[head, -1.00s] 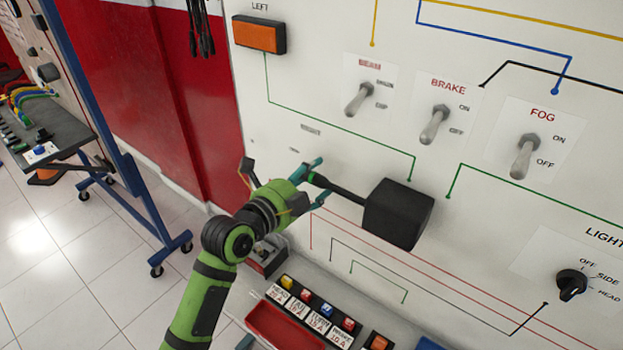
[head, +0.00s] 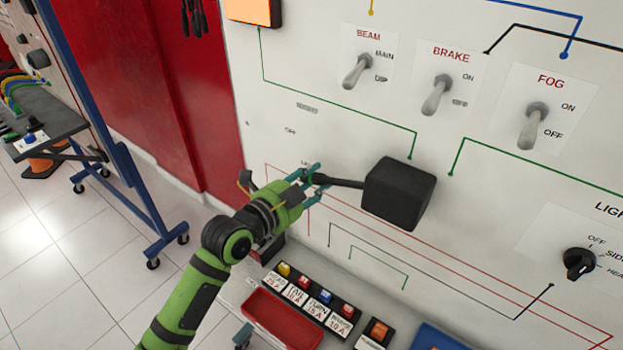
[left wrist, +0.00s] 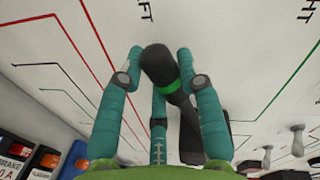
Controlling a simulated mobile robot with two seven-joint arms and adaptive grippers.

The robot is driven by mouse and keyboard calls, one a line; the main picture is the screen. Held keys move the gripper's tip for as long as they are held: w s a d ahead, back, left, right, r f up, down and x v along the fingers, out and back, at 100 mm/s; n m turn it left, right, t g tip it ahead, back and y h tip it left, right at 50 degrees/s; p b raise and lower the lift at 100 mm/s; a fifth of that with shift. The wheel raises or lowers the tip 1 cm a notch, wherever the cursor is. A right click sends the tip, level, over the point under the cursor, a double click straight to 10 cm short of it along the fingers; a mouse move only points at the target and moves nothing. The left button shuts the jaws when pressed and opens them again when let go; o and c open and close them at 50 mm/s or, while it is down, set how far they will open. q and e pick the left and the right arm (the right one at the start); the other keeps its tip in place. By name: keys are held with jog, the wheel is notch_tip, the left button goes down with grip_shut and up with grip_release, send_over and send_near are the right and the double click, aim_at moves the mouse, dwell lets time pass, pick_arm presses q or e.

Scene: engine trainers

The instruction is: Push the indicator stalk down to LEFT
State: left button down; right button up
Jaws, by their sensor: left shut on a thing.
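The indicator stalk (head: 340,182) is a thin black lever sticking out left from a black box (head: 400,193) on the white panel. It lies nearly level, its tip near the lower, partly covered label. My left gripper (head: 312,180) is shut on the stalk's outer end. In the left wrist view the stalk's thick black end with a green band (left wrist: 171,86) sits between the teal fingers (left wrist: 160,85). The orange LEFT lamp (head: 253,10) at the top looks bright.
Toggle switches for BEAM (head: 357,72), BRAKE (head: 437,95) and FOG (head: 533,125) stick out above the box. A rotary light knob (head: 579,263) is at right. Below are a fuse row (head: 315,295) and a red tray (head: 283,318). A blue-framed trolley (head: 120,150) stands at left.

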pick_arm(q)
jog(key=shift+f, duration=0.1)
jog(key=c, duration=0.8)
grip_release()
jog(key=v, duration=1.2)
